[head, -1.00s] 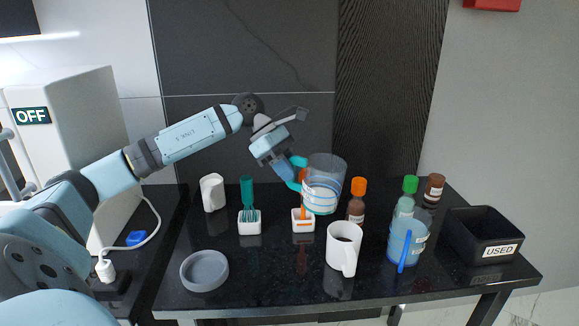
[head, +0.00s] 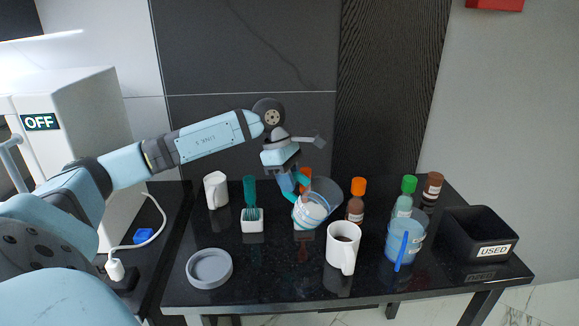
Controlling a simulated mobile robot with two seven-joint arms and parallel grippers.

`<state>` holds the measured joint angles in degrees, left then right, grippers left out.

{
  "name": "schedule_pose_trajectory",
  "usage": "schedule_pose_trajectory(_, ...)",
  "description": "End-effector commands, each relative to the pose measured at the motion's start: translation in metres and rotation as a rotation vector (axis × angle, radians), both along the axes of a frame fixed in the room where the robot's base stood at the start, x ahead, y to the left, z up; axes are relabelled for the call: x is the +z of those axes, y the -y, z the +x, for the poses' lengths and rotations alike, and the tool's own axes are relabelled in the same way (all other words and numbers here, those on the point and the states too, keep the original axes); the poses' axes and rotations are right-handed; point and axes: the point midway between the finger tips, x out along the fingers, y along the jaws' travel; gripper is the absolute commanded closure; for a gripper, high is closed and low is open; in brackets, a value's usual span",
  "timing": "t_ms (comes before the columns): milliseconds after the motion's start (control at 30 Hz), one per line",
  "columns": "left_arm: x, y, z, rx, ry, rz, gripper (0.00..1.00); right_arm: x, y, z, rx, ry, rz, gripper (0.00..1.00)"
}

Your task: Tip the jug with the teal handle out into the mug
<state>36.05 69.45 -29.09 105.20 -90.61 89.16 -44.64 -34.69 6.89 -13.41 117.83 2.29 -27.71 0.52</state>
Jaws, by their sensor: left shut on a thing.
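My left gripper (head: 288,181) is shut on the teal handle of a clear jug (head: 327,190) and holds it above the table. The jug is tilted, its mouth leaning right towards the white mug (head: 341,256). Whitish contents show low in the jug. The mug stands upright in front and to the right of the jug, its handle facing me and its inside dark. I see no stream between them. My right gripper is out of view.
A blue-handled jug (head: 413,250) stands right of the mug, near bottles with orange (head: 358,186), green and brown caps. A black USED bin (head: 482,251) is at right. A grey dish (head: 209,270), white cup (head: 216,190) and teal-brush holder (head: 252,225) are left.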

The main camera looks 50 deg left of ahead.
Motion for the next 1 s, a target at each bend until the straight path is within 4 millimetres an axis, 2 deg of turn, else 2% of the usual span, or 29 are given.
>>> schedule_pose_trajectory(33, 0.007, 0.002, 0.001, -0.002, -0.007, 0.028, 1.0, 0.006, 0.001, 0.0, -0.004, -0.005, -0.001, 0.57)
schedule_pose_trajectory(133, 0.005, 0.003, 0.001, -0.002, -0.026, 0.084, 1.0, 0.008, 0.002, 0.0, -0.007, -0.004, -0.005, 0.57)
schedule_pose_trajectory(433, 0.007, 0.012, 0.005, -0.003, -0.088, 0.264, 1.0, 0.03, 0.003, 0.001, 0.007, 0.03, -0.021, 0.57)
schedule_pose_trajectory(867, 0.019, 0.028, 0.01, -0.002, -0.167, 0.49, 1.0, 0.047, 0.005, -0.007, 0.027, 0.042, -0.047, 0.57)
schedule_pose_trajectory(967, 0.014, 0.026, 0.01, 0.001, -0.168, 0.49, 1.0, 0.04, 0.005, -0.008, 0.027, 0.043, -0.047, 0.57)
schedule_pose_trajectory(1000, 0.018, 0.028, 0.01, -0.001, -0.171, 0.502, 1.0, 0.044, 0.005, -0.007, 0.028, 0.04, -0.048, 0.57)
